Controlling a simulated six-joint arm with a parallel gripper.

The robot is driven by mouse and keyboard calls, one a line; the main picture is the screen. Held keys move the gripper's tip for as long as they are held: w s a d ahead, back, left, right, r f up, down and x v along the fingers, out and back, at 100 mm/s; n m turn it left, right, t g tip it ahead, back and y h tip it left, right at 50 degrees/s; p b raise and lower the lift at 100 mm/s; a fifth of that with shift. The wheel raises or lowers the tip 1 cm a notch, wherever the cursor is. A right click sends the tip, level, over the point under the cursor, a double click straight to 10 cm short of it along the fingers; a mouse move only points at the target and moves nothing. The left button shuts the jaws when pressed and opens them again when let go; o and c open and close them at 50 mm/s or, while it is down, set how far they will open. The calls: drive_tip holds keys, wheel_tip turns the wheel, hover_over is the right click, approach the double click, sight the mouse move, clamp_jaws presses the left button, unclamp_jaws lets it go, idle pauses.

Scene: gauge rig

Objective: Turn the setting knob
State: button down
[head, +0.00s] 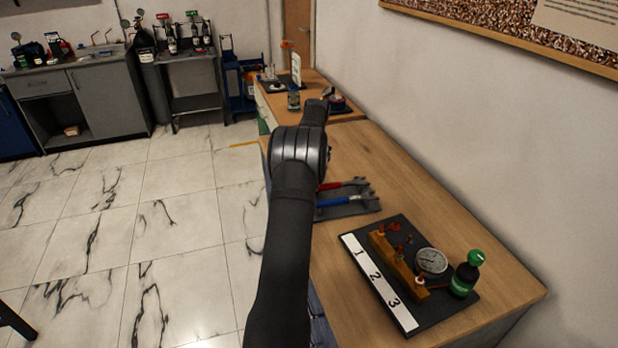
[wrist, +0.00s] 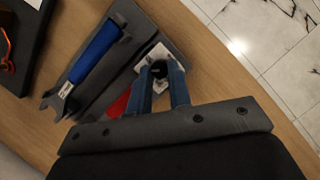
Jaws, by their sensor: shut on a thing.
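The gauge board (head: 352,254) stands at the right on the bench in the head view. It carries a strip numbered 1, 2, 3, an orange bar (head: 402,270) with small red and orange fittings (head: 392,227), and a round white gauge (head: 431,261). I cannot tell which fitting is the setting knob. My gripper (wrist: 160,72) shows in the wrist view, over the tool tray (wrist: 122,20). Its blue fingers are shut on a small dark thing (wrist: 159,68) with a pale patch around it; what it is cannot be told.
A blue-handled tool (wrist: 98,48) and a red-handled tool (wrist: 119,105) lie on the tray, beside my arm. A green-capped bottle (head: 466,275) stands at the board's right. Bare wood (head: 385,165) lies beyond the tray. A dark board edge (wrist: 38,45) is at the wrist view's left.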

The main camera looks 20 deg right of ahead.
drive_tip(key=c, duration=1.3)
unclamp_jaws()
drive_tip(key=shift+r, duration=0.1)
drive_tip(key=shift+r, duration=0.3)
wheel_tip(320, 180, up, 3)
drive_tip(key=shift+f, duration=0.1)
drive_tip(key=shift+s+d+r, duration=0.5)
drive_tip(key=shift+s+r, duration=0.1)
drive_tip(key=shift+r, duration=0.15)
drive_tip(key=s+d+r, duration=0.4)
drive_tip(key=s, duration=0.1)
drive_tip(key=s+d+r, duration=0.2)
drive_tip(key=s, duration=0.1)
drive_tip(key=shift+s, duration=0.1)
drive_tip(key=shift+a+f, duration=0.1)
